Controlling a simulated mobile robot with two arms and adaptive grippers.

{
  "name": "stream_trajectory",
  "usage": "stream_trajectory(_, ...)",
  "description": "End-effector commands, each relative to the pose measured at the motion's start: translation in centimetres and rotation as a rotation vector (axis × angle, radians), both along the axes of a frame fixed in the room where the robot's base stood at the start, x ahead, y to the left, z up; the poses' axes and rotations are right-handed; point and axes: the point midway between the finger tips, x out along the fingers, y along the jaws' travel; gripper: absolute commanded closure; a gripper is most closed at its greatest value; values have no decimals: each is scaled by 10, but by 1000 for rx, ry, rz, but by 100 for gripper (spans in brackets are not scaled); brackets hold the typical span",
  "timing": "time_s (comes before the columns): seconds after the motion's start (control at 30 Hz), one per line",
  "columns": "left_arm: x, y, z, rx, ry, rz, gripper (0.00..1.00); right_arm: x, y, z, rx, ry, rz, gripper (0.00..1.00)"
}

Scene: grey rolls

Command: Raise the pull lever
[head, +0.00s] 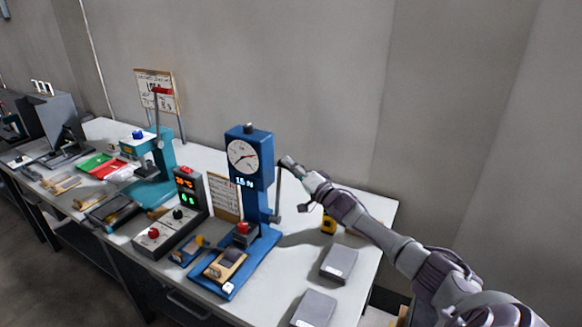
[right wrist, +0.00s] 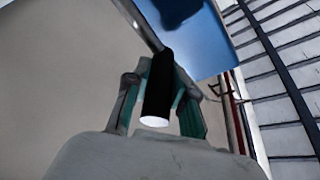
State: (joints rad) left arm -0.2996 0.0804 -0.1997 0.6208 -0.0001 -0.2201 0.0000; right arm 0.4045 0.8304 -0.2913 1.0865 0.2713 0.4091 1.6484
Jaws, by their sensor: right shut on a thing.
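A blue test stand (head: 258,195) with a round dial and a lit "15 N" readout stands on the table. Its pull lever (head: 277,192) is a thin grey rod on the stand's right side, standing about upright. My right gripper (head: 285,163) is at the lever's upper end, right of the dial. In the right wrist view my gripper (right wrist: 160,100) is shut around the lever's black grip (right wrist: 157,85), whose pale end points toward the camera. The grey rod runs up-left from it. My left gripper is not in view.
Two grey blocks (head: 339,263) lie at the table's right, with a yellow-and-black item (head: 328,224) behind them. A control box (head: 172,225) and a teal press (head: 155,165) stand to the left. The wall (head: 320,90) is close behind the table.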

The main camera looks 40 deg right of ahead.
Motion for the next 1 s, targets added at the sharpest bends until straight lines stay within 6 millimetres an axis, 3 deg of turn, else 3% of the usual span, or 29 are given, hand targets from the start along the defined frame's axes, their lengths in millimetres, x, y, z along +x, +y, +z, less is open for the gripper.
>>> stream_trajectory(0.1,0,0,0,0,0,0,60,0,-3,2,3,-1,-6,100)
stream_trajectory(0.13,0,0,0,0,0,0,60,0,-3,2,3,-1,-6,72)
stream_trajectory(0.27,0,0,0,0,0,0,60,0,-2,1,2,-1,-5,51)
stream_trajectory(0.67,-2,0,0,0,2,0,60,-5,-1,-2,0,1,-2,50)
stream_trajectory(1.0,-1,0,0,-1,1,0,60,-60,-5,-15,1,5,-1,50)
